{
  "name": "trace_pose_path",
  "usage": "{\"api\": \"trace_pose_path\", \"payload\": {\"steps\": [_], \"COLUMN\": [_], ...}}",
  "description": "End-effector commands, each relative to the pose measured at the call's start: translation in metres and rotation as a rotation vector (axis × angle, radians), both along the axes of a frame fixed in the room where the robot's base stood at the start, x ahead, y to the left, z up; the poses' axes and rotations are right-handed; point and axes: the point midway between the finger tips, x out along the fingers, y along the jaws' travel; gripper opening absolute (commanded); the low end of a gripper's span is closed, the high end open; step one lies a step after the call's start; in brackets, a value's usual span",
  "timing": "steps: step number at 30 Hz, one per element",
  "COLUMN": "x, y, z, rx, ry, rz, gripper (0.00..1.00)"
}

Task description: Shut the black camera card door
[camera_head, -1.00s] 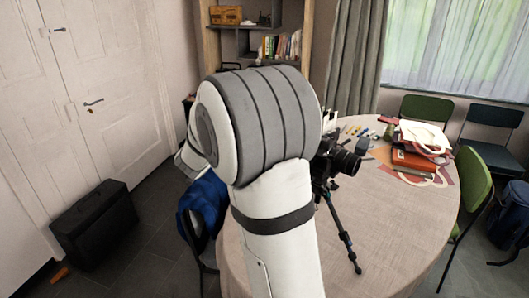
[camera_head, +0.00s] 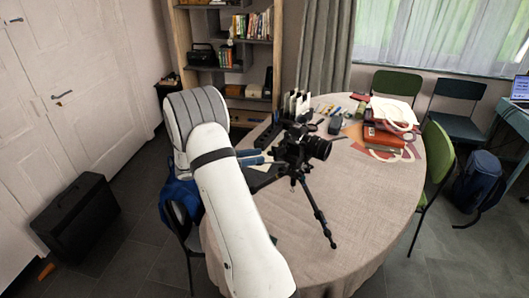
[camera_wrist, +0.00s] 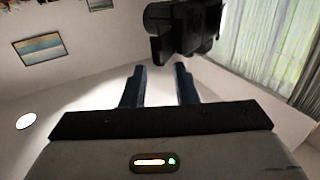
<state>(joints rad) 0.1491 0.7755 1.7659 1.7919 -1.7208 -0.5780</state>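The black camera (camera_head: 312,146) stands on a black tripod (camera_head: 318,212) on the round table. Its lens points right in the head view. In the wrist view the dark camera body (camera_wrist: 185,28) shows at the top, beyond and slightly right of my fingertips. My gripper (camera_wrist: 159,72) is open, with two dark blue fingers apart and nothing between them. The fingers are apart from the camera in the picture. In the head view my arm hides much of the gripper; blue bars left of the camera look like its fingers. The card door cannot be made out.
A black case (camera_head: 75,215) stands on the floor at left. The table's front right is clear.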

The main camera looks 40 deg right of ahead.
Motion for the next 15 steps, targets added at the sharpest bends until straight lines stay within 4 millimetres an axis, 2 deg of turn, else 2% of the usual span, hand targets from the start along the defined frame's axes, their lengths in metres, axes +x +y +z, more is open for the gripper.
{"api": "trace_pose_path", "payload": {"steps": [6, 15], "x": [-0.012, -0.014], "y": [-0.026, -0.033], "z": [0.001, 0.0], "rx": [0.0, 0.001], "ry": [0.0, 0.0], "rz": [-0.001, 0.001], "gripper": [0.27, 0.27]}}
